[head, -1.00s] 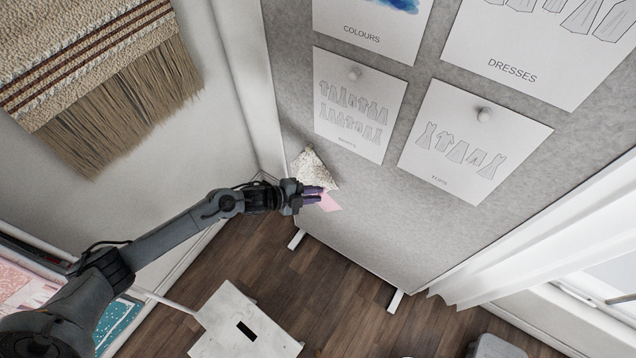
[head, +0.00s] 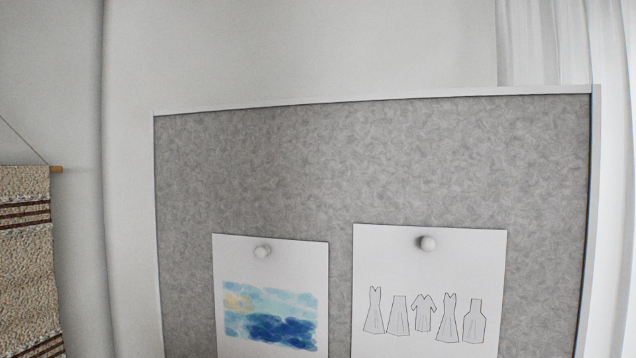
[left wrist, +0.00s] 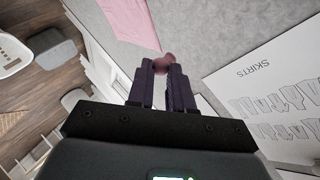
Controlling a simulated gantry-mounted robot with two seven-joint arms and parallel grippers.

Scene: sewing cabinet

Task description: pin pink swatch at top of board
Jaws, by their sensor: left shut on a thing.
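In the left wrist view my left gripper (left wrist: 163,72) is shut on a small mauve-brown round thing (left wrist: 164,62), which looks like a pin head. The pink swatch (left wrist: 128,22) lies just beyond the fingertips, against or close to the grey board; its near edge comes close to the pin head. I cannot tell whether the pin goes through it. In the head view the top of the grey pin board (head: 330,170) is bare above two pinned sheets. Neither gripper shows in the head view.
A sheet with a blue watercolour (head: 270,310) and a dresses sheet (head: 430,290) hang below the bare strip. A woven hanging (head: 25,260) is at the left. In the left wrist view are a skirts sheet (left wrist: 270,90) and a dark grey seat (left wrist: 55,50).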

